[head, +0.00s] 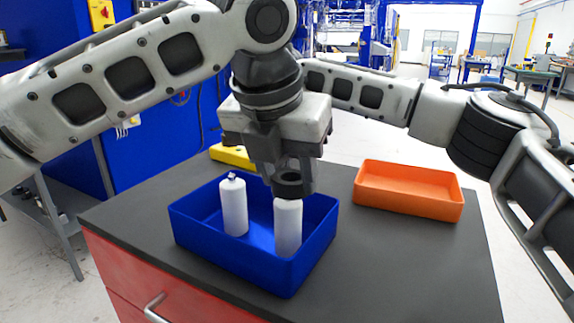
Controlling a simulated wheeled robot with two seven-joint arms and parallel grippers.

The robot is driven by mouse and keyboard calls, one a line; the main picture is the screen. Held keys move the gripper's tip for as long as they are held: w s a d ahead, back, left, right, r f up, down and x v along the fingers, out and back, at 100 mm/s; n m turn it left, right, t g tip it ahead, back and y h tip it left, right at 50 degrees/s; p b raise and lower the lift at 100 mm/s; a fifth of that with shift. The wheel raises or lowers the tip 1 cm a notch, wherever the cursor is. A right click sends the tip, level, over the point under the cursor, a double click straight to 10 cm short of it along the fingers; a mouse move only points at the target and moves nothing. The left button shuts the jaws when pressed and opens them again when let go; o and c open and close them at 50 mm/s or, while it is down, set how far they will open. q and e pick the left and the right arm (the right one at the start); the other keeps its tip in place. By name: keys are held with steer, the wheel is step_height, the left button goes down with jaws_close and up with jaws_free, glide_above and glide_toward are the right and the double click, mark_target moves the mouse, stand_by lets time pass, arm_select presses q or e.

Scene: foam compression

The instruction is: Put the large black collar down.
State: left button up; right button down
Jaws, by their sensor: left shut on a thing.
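My left gripper (287,172) points down over the blue tray and is shut on the large black collar (292,187). The collar is at the top of the right white cylinder (288,228), which stands upright in the blue tray (255,272). I cannot tell whether the collar is around the cylinder's tip or just above it. A second white cylinder (234,207), with a small metal piece on top, stands in the tray to the left. My right arm comes in from the right behind the left wrist; its gripper does not show.
An orange tray (408,202), which looks empty, sits on the dark tabletop (410,265) at the right. A yellow object (232,156) lies behind the blue tray. The tabletop is clear in front of the orange tray. A red drawer cabinet (130,287) is below.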

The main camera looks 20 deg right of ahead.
arm_select(q)
steer(key=shift+f, duration=0.25)
steer(key=o, duration=1)
steer(key=shift+o, duration=0.2)
steer(key=shift+r, duration=0.1)
steer(key=shift+r, duration=0.4)
steer(key=v, duration=1.2)
steer(key=shift+r, duration=0.1)
arm_select(e)
steer(key=c, duration=1.6)
jaws_free()
